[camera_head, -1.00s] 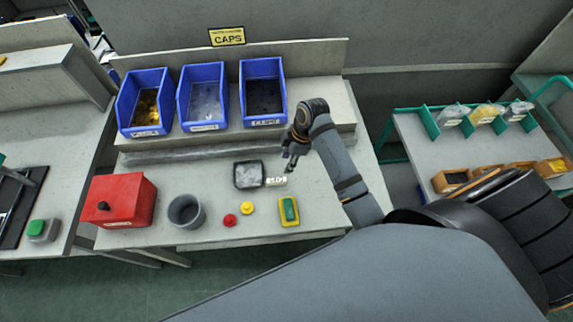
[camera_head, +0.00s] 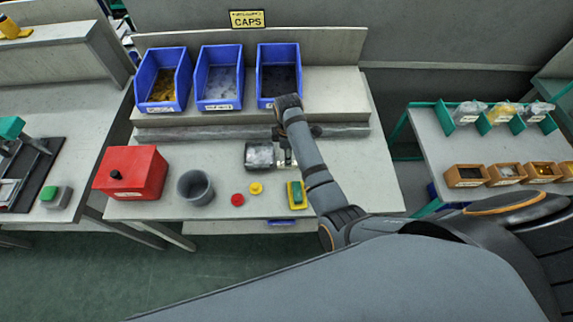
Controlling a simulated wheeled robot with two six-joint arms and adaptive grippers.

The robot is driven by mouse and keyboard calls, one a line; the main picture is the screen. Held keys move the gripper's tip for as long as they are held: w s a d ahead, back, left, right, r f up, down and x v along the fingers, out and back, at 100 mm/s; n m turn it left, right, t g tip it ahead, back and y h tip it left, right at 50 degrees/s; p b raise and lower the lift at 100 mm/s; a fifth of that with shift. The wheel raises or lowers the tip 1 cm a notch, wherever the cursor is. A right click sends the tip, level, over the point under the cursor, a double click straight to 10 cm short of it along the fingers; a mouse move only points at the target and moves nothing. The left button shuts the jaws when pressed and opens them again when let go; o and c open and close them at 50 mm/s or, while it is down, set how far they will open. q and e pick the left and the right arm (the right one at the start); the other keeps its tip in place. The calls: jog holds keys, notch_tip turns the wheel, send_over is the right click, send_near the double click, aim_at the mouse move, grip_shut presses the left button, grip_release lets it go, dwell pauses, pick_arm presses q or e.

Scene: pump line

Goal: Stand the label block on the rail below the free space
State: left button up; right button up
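The label block (camera_head: 290,164) is a small pale piece on the table, just right of a dark square tray. My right gripper (camera_head: 284,152) points down over it and hides most of it. I cannot tell whether the fingers are around it or only above it. The rail (camera_head: 210,133) is a long grey bar along the foot of the bin shelf. Three blue bins, the left (camera_head: 163,80), middle (camera_head: 219,78) and right (camera_head: 278,75), stand on the shelf. The free space (camera_head: 328,95) is right of the right bin. My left gripper is out of view.
The dark tray (camera_head: 258,156), a red box (camera_head: 131,173), a grey cup (camera_head: 195,188), red (camera_head: 238,199) and yellow (camera_head: 256,188) buttons and a yellow-green switch (camera_head: 297,195) are on the table. My forearm covers part of its right side. A side table (camera_head: 440,150) stands right.

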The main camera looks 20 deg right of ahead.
notch_tip(320, 180, down, 5)
jog(key=shift+w+a+r+p, duration=0.1)
jog(key=shift+w+p, duration=0.05)
jog(key=shift+p, duration=0.15)
grip_shut()
jog(key=shift+r, duration=0.1)
